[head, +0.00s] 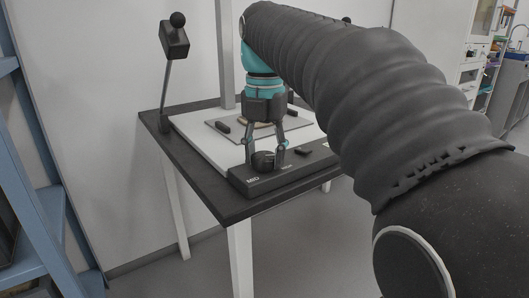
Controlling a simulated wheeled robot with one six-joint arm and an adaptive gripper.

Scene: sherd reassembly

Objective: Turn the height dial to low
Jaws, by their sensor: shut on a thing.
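The height dial (263,161) is a dark round knob on a black control box (255,185) at the front edge of the table. The word "MID" shows in pale letters on the box, left of the dial; other lettering near the dial is too small to read. My gripper (265,158) points down over the box, with its fingers on either side of the dial and shut on it. The dial's pointer mark cannot be made out.
A grey mat (219,130) with a tan sherd (256,123) and dark blocks lies behind the box on the white-topped table (186,123). A dark lamp-like post (173,45) stands at the back left. A blue shelf (40,215) stands at the left.

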